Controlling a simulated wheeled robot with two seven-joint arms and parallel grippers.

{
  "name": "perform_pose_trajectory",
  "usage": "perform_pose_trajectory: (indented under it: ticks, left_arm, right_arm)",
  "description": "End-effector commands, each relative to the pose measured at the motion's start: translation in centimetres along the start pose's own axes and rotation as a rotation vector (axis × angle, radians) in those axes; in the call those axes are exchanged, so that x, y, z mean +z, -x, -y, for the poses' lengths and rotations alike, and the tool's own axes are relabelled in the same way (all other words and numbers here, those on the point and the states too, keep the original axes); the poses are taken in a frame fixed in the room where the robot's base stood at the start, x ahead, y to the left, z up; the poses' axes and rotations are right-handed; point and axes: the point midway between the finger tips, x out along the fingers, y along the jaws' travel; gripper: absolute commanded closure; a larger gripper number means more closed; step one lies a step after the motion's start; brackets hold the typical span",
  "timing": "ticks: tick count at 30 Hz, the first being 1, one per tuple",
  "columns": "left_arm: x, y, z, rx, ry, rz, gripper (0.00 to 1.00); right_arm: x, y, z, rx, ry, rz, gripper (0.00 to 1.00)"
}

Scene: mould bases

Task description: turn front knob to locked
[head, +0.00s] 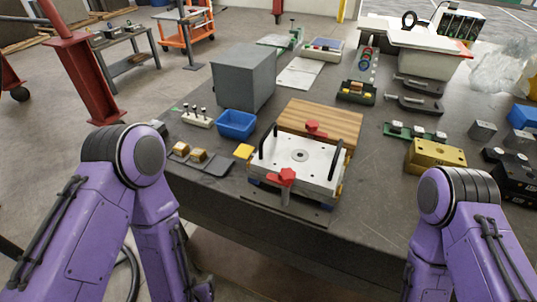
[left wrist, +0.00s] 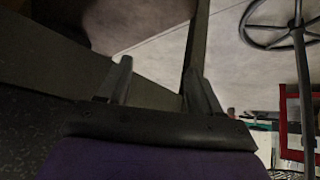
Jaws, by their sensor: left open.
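The mould base (head: 303,160) is a white plate with a round centre hole and two black handles, near the table's front edge. The red front knob (head: 288,177) sits on its near side. A second red knob (head: 313,128) is at its far side. Both of my purple arms hang in front of the table, and neither reaches the mould. In the left wrist view my left gripper (left wrist: 160,85) shows two parted fingers with nothing between them. Neither gripper's fingers can be made out in the head view.
A wooden board (head: 325,118) lies behind the mould. Bare tabletop (head: 379,165) lies between mould and gold block.

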Motion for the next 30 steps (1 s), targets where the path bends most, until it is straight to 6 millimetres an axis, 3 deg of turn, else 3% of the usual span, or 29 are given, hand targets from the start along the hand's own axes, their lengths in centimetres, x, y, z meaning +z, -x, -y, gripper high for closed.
perform_pose_trajectory:
  ticks: [1,3,6,9,12,15,20,24,30]
  left_arm:
    - [-3.9,2.1,-5.1,0.105,-0.046,-0.125,0.35]
    - [-8.6,6.1,-11.5,0.223,-0.122,-0.317,0.35]
    - [-13.7,13.6,-18.2,0.335,-0.207,-0.58,0.35]
    - [-16.1,20.2,-21.8,0.385,-0.261,-0.773,0.35]
    - [-16.8,23.6,-23.1,0.398,-0.285,-0.868,0.35]
    - [-16.9,23.9,-23.6,0.399,-0.29,-0.892,0.35]
    - [-18.1,22.2,-24.5,0.4,-0.283,-0.891,0.35]
    - [-21.1,21.3,-26.2,0.399,-0.288,-0.887,0.35]
    - [-23.5,19.2,-27.9,0.4,-0.29,-0.887,0.35]
  right_arm:
    - [-0.2,0.7,-0.1,0.001,0.0,0.001,0.0]
    - [-0.4,1.1,-0.2,0.001,0.0,0.001,0.0]
    - [-0.7,1.6,-0.2,0.001,0.0,0.001,0.0]
    - [-0.8,1.9,-0.2,0.001,0.0,0.0,0.0]
    - [-0.8,1.9,-0.2,0.001,0.0,0.0,0.0]
    - [-0.4,1.0,-0.1,0.001,0.0,0.0,0.0]
    - [0.8,-2.0,0.1,0.001,0.0,0.0,0.0]
    - [0.0,0.0,0.0,0.001,0.0,0.0,0.0]
    - [-0.3,0.7,-0.1,0.0,0.0,0.0,0.0]
